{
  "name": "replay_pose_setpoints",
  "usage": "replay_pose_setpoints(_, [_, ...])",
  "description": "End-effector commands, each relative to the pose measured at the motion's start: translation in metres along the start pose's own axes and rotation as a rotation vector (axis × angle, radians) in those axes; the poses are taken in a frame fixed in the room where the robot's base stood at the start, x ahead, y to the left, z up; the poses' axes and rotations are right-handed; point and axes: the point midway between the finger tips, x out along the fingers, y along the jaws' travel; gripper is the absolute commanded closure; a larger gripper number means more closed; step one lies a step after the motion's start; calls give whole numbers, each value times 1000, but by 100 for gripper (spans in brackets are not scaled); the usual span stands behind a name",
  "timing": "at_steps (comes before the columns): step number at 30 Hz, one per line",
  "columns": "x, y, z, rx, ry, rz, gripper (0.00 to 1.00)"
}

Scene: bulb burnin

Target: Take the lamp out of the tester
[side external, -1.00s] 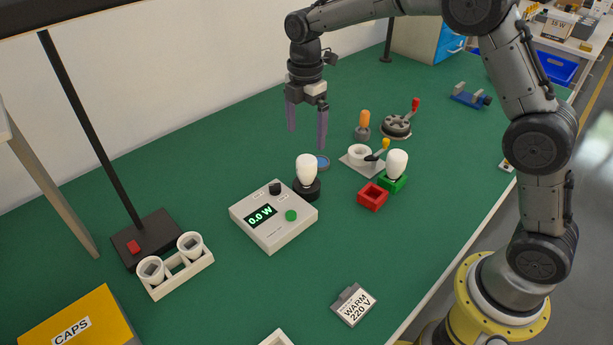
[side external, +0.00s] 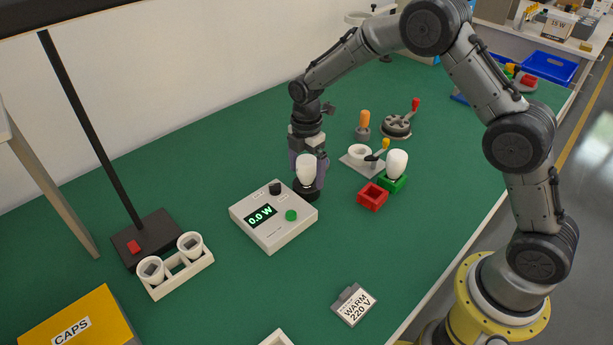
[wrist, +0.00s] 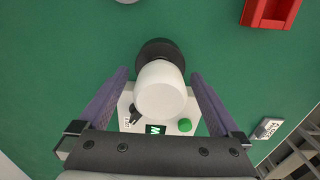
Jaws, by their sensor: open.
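The white lamp (side external: 306,169) stands upright in the black socket (side external: 308,193) at the back right corner of the tester (side external: 273,218), a pale box whose display reads 0.0 W. My gripper (side external: 306,165) is low, right behind the lamp in the side view, and its fingers are partly hidden there. In the wrist view my open gripper (wrist: 160,92) has one purple finger on each side of the lamp (wrist: 160,92), with a gap on both sides. The socket (wrist: 160,52) shows beyond the lamp.
A red square holder (side external: 372,196) and a green holder (side external: 394,183) with another white lamp (side external: 397,163) stand to the right. A white fixture (side external: 360,156) with a yellow-tipped lever is behind them. A rack with cups (side external: 181,276) is front left.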

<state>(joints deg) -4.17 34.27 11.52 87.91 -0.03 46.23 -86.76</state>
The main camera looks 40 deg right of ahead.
Motion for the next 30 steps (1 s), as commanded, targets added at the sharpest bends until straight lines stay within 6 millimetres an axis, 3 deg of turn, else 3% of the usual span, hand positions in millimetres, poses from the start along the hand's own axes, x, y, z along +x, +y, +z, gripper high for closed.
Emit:
replay_pose_setpoints(7, [2, 0, 0, 0, 0, 0, 0])
replay_pose_setpoints(23, [1, 0, 0, 1, 0, 1, 94])
replay_pose_setpoints(30, [0, 0, 0, 0, 0, 2, 98])
